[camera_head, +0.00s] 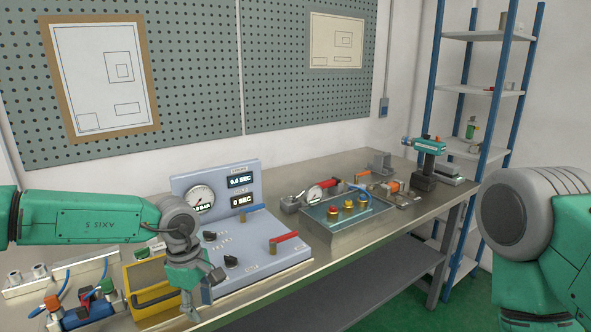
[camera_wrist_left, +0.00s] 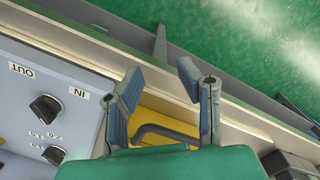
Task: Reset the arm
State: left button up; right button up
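My left arm (camera_head: 95,217) comes in from the left over the bench, and its gripper (camera_head: 203,292) points down near the front edge. In the left wrist view the two blue-grey fingers of this gripper (camera_wrist_left: 160,80) stand apart with nothing held between them. Below them are a yellow box (camera_head: 150,285) and its black handle (camera_wrist_left: 165,130). The grey control panel (camera_head: 262,258) stands just right of the gripper in the head view. A green and grey part of my right arm (camera_head: 540,225) shows at the right edge; its gripper is out of the picture.
The metal bench (camera_head: 340,165) runs to the back right. It carries a box with coloured buttons (camera_head: 347,222) and a green-topped tool (camera_head: 428,150). Blue and red parts (camera_head: 85,310) lie at the left. A shelf rack (camera_head: 485,90) stands behind. Green floor is clear in front.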

pick_arm(q)
jog(key=s+f+m+t+y+b, duration=0.2)
jog(key=s+f+m+b, duration=0.15)
jog(key=s+f, duration=0.55)
jog(key=s+f+m+t+y+b, duration=0.1)
jog(key=s+f+m+t+b, duration=0.3)
jog(key=f, duration=0.9)
jog(key=s+a+f+m+g, duration=0.1)
jog(key=s+a+m, duration=0.1)
jog(key=s, duration=0.5)
jog(key=s+a+f+m+g+h+b, duration=0.1)
jog(key=s+a+m+g, duration=0.1)
jog(key=s, duration=0.6)
jog(key=s+a+f+m+g+h, duration=0.1)
jog(key=s+a+f+m+g, duration=0.1)
jog(key=s, duration=0.5)
jog(key=shift+s+a+m+b, duration=0.35)
jog(key=shift+a+m, duration=0.5)
jog(key=shift+a, duration=0.2)
jog(key=shift+w+d, duration=0.1)
jog(key=shift+d, duration=0.05)
